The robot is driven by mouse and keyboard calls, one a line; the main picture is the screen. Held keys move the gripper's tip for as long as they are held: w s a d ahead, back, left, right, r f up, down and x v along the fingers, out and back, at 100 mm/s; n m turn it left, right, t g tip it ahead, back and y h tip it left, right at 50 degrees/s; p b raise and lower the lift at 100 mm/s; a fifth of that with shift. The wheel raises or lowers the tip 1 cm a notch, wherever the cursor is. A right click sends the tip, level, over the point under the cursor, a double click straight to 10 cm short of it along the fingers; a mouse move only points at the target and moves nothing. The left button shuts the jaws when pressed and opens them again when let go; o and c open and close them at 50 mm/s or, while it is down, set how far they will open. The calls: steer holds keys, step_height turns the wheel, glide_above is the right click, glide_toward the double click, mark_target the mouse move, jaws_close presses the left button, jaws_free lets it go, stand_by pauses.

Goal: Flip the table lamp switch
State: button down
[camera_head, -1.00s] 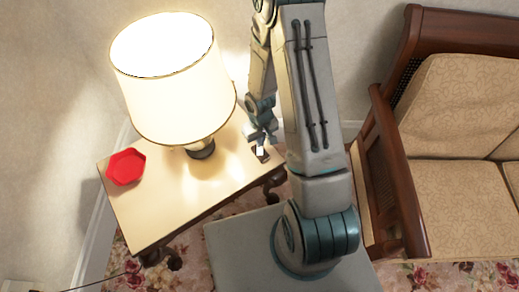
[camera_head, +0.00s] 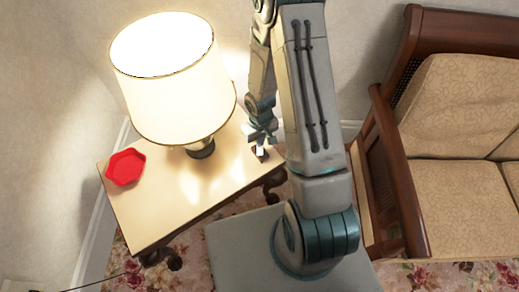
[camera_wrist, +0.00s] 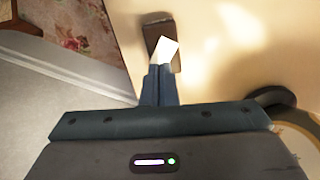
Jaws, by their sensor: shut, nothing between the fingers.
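The table lamp (camera_head: 172,75) is lit, with a cream shade and a dark base (camera_head: 201,150) on the side table. The switch (camera_head: 260,151) is a small dark brown block with a white rocker at the table's right end. In the wrist view, the brown switch block (camera_wrist: 154,30) and its white rocker (camera_wrist: 168,46) lie just beyond my fingertips. My gripper (camera_head: 262,141) is shut and empty, fingers pointing at the switch. In the wrist view the closed fingertips (camera_wrist: 160,69) are at the rocker's near edge; I cannot tell whether they touch it.
A red tray (camera_head: 126,167) lies at the left of the cream-topped side table (camera_head: 160,215). A wooden sofa (camera_head: 455,110) with beige cushions stands to the right. The wall is close behind the table. The lamp's dark foot (camera_wrist: 272,97) is right of my fingers in the wrist view.

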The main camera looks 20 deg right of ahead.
steer(key=shift+f+b, duration=0.8)
steer(key=shift+f, duration=0.15)
steer(key=shift+r, duration=0.2)
steer(key=shift+r+p, duration=2.7)
steer(key=shift+r, duration=0.75)
steer(key=shift+f, duration=0.1)
